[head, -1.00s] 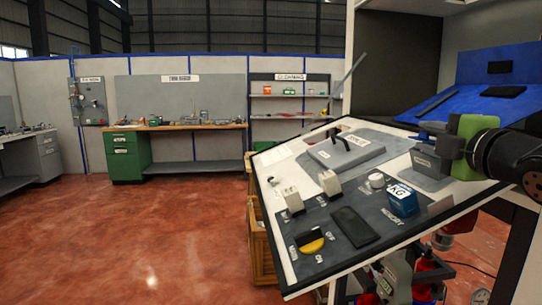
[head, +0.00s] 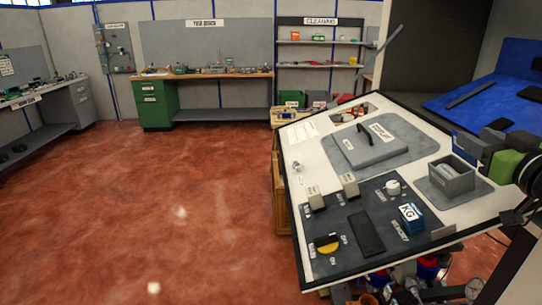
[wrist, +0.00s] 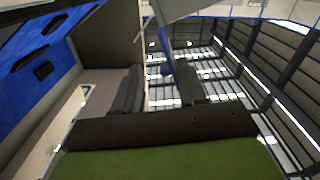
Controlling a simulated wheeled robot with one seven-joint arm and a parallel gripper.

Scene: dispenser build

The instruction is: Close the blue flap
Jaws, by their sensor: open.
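A small grey open-topped box (head: 451,183) stands on the right of the tilted panel, with a pale thing inside. A blue piece (head: 466,145) shows behind it, partly hidden by my gripper; it looks like the raised blue flap, but I cannot be sure. My gripper (head: 484,143), with dark fingers and a green body, is above and right of the box. In the wrist view my gripper (wrist: 160,90) has its two dark fingers apart, with nothing held between them. I cannot tell whether a finger touches the blue piece.
The panel (head: 313,131) also carries a grey lid with a black handle (head: 375,145), a blue KG block (head: 411,219), a yellow-black knob (head: 327,244) and white switches. A large blue board (head: 470,105) rises behind on the right. Red floor (head: 180,210) is free at left.

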